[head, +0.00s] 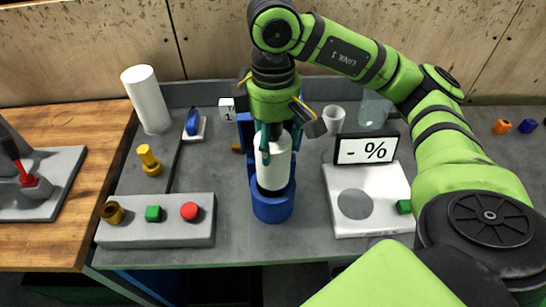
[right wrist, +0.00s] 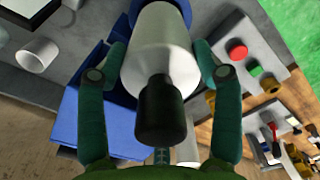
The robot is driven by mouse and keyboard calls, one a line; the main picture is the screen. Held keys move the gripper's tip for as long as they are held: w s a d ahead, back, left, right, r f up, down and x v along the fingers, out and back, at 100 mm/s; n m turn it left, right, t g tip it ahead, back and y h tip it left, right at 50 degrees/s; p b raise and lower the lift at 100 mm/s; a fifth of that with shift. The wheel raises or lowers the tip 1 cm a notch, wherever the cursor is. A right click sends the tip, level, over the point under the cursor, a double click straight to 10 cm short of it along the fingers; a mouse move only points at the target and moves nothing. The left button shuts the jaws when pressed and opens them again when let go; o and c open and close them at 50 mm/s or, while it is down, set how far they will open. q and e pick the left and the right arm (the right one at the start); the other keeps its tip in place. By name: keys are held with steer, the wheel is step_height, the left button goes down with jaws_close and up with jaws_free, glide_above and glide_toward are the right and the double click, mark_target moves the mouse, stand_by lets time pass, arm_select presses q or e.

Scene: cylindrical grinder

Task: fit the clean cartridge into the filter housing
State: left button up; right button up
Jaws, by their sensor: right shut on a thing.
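The white cartridge (head: 273,165) stands upright in the head view, its lower end at the mouth of the blue filter housing (head: 273,206). Whether it is fully seated cannot be told. My right gripper (head: 277,138) is shut on the cartridge from above. In the right wrist view, its two teal fingers (right wrist: 160,60) lie on either side of the white cartridge (right wrist: 162,45), whose black end (right wrist: 160,110) points at the camera. The blue housing (right wrist: 180,8) shows at the far end, partly hidden by the cartridge. My left gripper is not in view.
A blue bracket rises behind the housing. A white cylinder (head: 147,100) and a white cup (head: 333,119) stand farther back. Bare grey bench lies in front.

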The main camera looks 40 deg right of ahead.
mark_target(273, 175)
step_height(273, 175, down, 6)
steer(key=b, duration=0.3)
steer(key=shift+f, duration=0.15)
steer(key=shift+f+b, duration=0.4)
steer(key=shift+b, duration=0.1)
step_height(273, 175, down, 4)
steer(key=b, duration=0.3)
steer(key=shift+f, duration=0.1)
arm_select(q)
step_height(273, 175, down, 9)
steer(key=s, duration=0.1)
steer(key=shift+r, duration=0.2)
arm_select(e)
steer(key=o, duration=1.4)
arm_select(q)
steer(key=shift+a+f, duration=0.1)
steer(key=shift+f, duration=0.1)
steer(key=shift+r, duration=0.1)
